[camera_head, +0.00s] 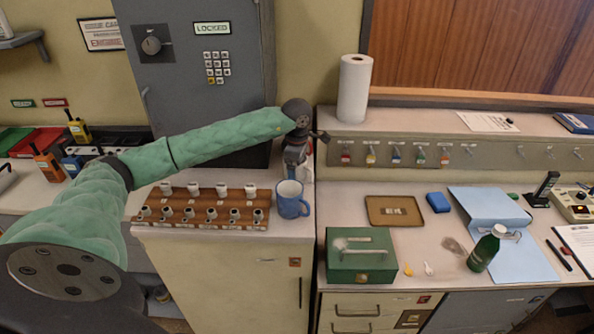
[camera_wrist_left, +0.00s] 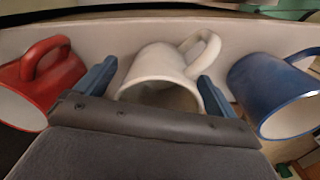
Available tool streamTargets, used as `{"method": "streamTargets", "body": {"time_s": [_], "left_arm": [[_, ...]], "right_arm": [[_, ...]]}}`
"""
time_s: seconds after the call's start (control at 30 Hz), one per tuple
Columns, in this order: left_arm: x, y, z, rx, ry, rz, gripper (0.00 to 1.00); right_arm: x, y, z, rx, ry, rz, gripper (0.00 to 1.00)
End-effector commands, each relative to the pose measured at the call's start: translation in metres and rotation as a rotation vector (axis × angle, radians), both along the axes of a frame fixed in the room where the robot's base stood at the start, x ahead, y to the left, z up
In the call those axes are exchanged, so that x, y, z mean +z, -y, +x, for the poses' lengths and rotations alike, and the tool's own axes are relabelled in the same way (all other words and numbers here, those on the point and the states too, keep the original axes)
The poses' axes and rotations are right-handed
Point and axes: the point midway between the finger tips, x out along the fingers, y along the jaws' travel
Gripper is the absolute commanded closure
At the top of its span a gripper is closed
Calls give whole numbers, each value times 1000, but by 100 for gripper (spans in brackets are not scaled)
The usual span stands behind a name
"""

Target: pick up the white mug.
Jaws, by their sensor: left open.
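The white mug (camera_wrist_left: 158,62) shows in the left wrist view, with its handle toward the upper right and its opening partly hidden behind the gripper's edge. My left gripper (camera_wrist_left: 155,88) is open, with one blue finger on each side of the mug's body. I cannot tell whether the fingers touch it. In the head view my left gripper (camera_head: 294,168) points down at the back of the counter, just behind the blue mug (camera_head: 291,200). I cannot make out the white mug clearly there; the gripper and arm cover that spot. My right gripper is not in view.
In the left wrist view a red mug (camera_wrist_left: 42,82) stands close on the left and the blue mug (camera_wrist_left: 272,92) close on the right. A wooden rack of stamps (camera_head: 205,208) lies left of the blue mug. A grey locked cabinet (camera_head: 205,75) rises behind.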

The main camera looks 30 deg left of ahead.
Motion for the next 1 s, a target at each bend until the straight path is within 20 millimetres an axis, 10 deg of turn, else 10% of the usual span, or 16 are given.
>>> {"method": "streamTargets", "body": {"time_s": [0.1, 0.4, 1.0], "left_arm": [[0, 0, 0, 0, 0, 0, 6], [0, 0, 0, 1, 0, 0, 63], [8, 0, 1, 1, 3, -1, 63]], "right_arm": [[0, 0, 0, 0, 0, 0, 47], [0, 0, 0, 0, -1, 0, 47], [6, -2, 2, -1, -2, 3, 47]]}}
